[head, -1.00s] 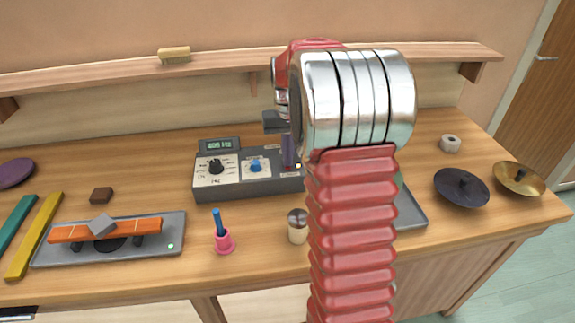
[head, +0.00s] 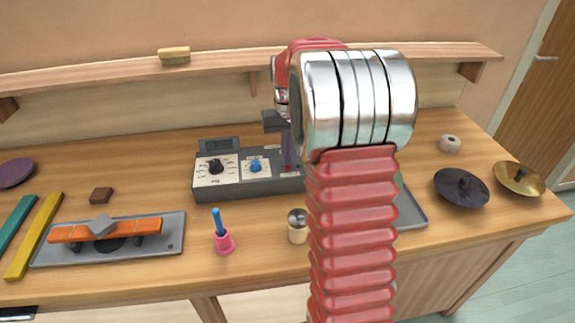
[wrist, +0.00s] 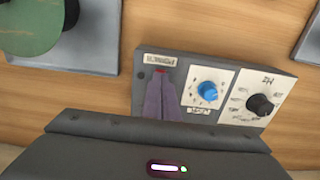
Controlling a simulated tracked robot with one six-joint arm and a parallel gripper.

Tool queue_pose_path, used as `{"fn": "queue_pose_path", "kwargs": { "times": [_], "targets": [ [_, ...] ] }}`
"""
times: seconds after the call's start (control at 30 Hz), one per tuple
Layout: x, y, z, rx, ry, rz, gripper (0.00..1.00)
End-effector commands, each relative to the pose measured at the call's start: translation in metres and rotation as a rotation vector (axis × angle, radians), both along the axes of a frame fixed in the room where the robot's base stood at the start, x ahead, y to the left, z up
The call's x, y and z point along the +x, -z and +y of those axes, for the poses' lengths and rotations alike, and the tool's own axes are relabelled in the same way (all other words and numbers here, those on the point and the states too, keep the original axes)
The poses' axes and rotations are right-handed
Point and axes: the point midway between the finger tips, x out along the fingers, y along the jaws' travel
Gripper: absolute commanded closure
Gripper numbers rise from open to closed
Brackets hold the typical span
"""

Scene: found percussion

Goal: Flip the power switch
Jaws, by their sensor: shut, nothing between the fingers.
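The control box (head: 240,187) stands on the workbench, with a black knob (head: 216,166), a blue knob (head: 256,166) and a dark display (head: 219,145). In the wrist view the box (wrist: 146,98) carries a POWER label (wrist: 160,60) with a small red switch (wrist: 161,71) just below it. The purple fingers of my gripper (wrist: 162,80) are shut and empty, with their tips at the switch. They cover most of it, and I cannot tell whether they touch it. In the head view my gripper (head: 288,168) is at the right end of the box, partly hidden by my arm.
A grey plate with an orange bar (head: 70,234) lies at the left. A black cymbal (head: 461,190) and a brass one (head: 519,180) are at the right. A shelf runs behind.

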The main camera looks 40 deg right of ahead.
Motion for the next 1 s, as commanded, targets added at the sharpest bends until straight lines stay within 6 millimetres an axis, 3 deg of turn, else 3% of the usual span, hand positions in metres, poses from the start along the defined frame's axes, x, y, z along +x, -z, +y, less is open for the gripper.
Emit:
{"fn": "queue_pose_path", "kwargs": {
  "times": [1.0],
  "targets": [
    [0.0, -0.058, 0.0, 0.0, 0.0, -0.001, 1.0]
  ]
}}
